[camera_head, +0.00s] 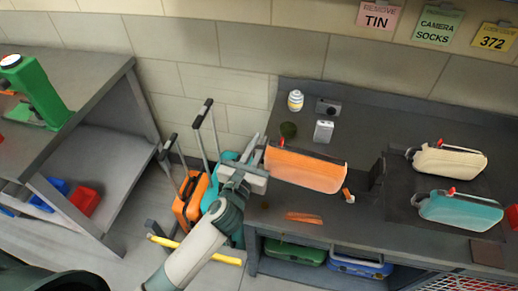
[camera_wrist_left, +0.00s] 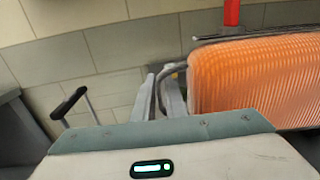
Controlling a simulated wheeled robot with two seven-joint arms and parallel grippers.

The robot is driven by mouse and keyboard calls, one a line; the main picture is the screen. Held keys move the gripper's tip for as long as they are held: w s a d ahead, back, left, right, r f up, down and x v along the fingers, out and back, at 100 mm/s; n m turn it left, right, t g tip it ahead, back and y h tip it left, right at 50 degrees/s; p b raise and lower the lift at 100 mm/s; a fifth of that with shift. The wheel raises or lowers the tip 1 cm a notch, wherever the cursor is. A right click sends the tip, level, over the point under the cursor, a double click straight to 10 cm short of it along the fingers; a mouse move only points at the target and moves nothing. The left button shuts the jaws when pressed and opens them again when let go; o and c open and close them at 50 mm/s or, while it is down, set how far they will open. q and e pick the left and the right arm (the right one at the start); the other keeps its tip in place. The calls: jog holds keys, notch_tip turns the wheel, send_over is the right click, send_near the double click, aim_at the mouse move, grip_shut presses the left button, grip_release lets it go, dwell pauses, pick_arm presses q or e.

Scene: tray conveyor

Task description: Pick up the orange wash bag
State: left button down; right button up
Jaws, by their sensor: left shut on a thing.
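The orange wash bag (camera_head: 306,170) is at the left part of the dark counter, with a red zip pull at its upper left corner. In the left wrist view the ribbed orange bag (camera_wrist_left: 258,80) fills the right side, with a grey loop at its left end. My left gripper (camera_head: 259,158) is at the bag's left end. Its fingers (camera_wrist_left: 164,96) are shut on this end loop. I cannot tell whether the bag's underside touches the counter. My right gripper is not in view.
A cream bag (camera_head: 450,163) and a teal bag (camera_head: 460,211) lie on the counter's right. A striped jar (camera_head: 295,100), a camera (camera_head: 327,107) and a small white box (camera_head: 323,131) stand behind. An orange strip (camera_head: 304,217) lies in front. Suitcases (camera_head: 191,196) stand left of the counter.

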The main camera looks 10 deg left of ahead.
pick_arm(q)
jog(key=shift+r, duration=0.3)
jog(key=shift+p, duration=0.3)
dwell(0.6)
